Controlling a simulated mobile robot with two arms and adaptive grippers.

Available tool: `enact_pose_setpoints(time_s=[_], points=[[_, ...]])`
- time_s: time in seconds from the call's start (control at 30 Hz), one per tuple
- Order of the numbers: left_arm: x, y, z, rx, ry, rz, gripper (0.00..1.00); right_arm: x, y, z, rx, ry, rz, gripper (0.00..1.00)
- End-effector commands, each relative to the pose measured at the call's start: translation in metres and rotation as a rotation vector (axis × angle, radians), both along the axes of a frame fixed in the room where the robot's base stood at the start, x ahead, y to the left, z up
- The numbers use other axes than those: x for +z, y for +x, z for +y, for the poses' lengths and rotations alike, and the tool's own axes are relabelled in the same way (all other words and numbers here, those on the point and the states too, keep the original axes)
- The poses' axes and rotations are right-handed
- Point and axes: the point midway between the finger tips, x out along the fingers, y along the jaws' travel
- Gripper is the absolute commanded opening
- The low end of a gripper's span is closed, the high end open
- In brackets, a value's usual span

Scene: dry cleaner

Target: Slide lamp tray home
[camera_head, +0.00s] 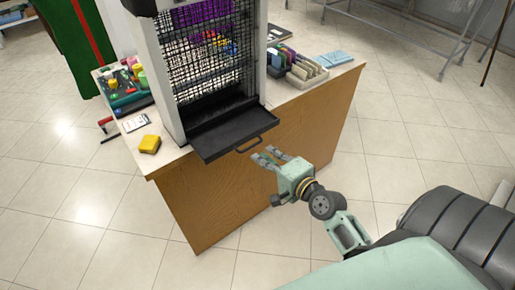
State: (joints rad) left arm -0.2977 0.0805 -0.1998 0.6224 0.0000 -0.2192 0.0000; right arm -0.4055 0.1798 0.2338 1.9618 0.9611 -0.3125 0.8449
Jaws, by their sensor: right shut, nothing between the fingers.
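The lamp tray (225,137) is a flat black tray with a loop handle (250,148) on its front. It sits at the bottom of a tall light-grey frame (158,75) with a black mesh. It sticks out of the frame past the counter's front edge. My right gripper (266,156) is just in front of the tray, near the right side of the handle. It is shut and empty. Whether its fingertips touch the handle is not clear. My left gripper is out of view.
The frame stands on a wood-fronted counter (210,205) with a white top. Racks of coloured items (297,65) and a blue pad (333,60) lie right. The tiled floor in front is clear.

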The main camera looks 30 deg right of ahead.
Motion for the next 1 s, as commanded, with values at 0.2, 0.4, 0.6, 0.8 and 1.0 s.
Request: enact_pose_setpoints(time_s=[0.2,0.4,0.6,0.8,1.0], points=[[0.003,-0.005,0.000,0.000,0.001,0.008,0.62,-0.006,0.032,0.002,0.000,0.000,0.000,0.00],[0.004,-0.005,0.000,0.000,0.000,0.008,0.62,-0.010,0.041,0.003,0.000,0.000,0.001,0.00],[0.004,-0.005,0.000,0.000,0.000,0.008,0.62,-0.010,0.042,0.003,0.000,-0.001,0.001,0.00],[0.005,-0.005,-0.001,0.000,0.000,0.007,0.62,-0.009,0.048,0.003,0.000,0.000,0.000,0.00],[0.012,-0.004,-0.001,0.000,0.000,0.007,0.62,-0.007,0.093,0.006,-0.001,0.001,-0.004,0.00]])
